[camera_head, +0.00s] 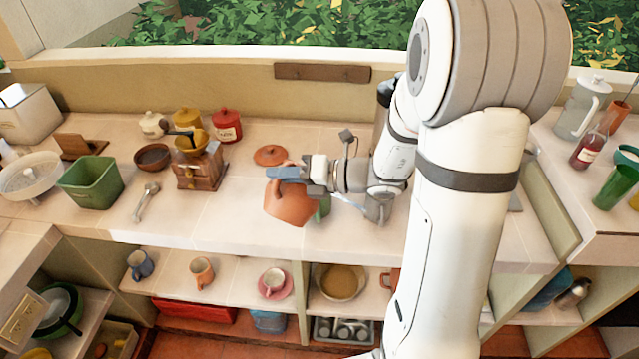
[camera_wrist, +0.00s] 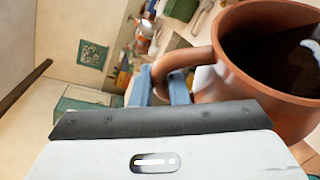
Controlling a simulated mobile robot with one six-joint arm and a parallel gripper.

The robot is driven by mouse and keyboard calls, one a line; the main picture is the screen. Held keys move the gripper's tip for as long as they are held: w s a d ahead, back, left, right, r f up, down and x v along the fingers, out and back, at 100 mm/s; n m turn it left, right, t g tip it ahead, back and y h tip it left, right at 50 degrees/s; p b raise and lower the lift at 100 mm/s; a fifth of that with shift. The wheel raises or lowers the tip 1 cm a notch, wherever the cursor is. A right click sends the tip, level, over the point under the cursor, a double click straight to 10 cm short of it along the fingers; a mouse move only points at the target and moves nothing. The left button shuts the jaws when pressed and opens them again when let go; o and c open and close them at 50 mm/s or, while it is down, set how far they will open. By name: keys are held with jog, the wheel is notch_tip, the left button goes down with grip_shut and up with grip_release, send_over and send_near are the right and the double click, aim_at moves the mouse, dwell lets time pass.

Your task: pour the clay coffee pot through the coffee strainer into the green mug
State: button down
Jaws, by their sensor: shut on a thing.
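My gripper (camera_head: 286,173) is shut on the handle of the clay coffee pot (camera_head: 287,205), a brown-orange pot that looks tilted over the counter. In the wrist view my blue fingers (camera_wrist: 163,86) close around the handle, and the open pot (camera_wrist: 285,108) has dark liquid inside. A green mug (camera_head: 325,206) shows as a small sliver right behind the pot; most of it is hidden. A thin grey-blue bar (camera_head: 347,203) runs right from the mug, maybe the strainer's handle; the strainer's bowl is hidden. I cannot see whether liquid is flowing.
A terracotta lid (camera_head: 270,155) lies behind the pot. A wooden coffee grinder (camera_head: 200,168) stands to the left, with a spoon-like metal tool (camera_head: 146,200) and a green bin (camera_head: 92,182). A metal vessel (camera_head: 380,209) is under my arm. The counter front left of the pot is clear.

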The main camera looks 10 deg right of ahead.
aim_at(276, 189)
jog(key=shift+r, duration=0.1)
jog(key=shift+s+a+f+n+t+h+b, duration=0.15)
jog(key=shift+s+a+f+n+h+b, duration=0.2)
jog(key=shift+s+a+n+b, duration=0.2)
jog(key=shift+s+a+f+n+t+h+b, duration=0.15)
jog(key=shift+s+a+f+n+h+b, duration=0.15)
jog(key=shift+s+a+n+b, duration=0.3)
jog(key=shift+d, duration=0.1)
jog(key=shift+w+f, duration=0.1)
jog(key=shift+w, duration=0.1)
jog(key=shift+f+n+b, duration=0.2)
jog(key=shift+n+b, duration=0.05)
jog(key=shift+b, duration=0.05)
jog(key=s+a+f+n+t+h+b, duration=0.1)
jog(key=s+a+f+n+h+b, duration=0.2)
jog(key=b, duration=1.1)
notch_tip(276, 189, down, 4)
jog(key=shift+s+a+r+n+t, duration=0.25)
jog(key=shift+s+a+n+t, duration=0.15)
jog(key=shift+s+a+n, duration=0.7)
jog(key=shift+s+d, duration=0.1)
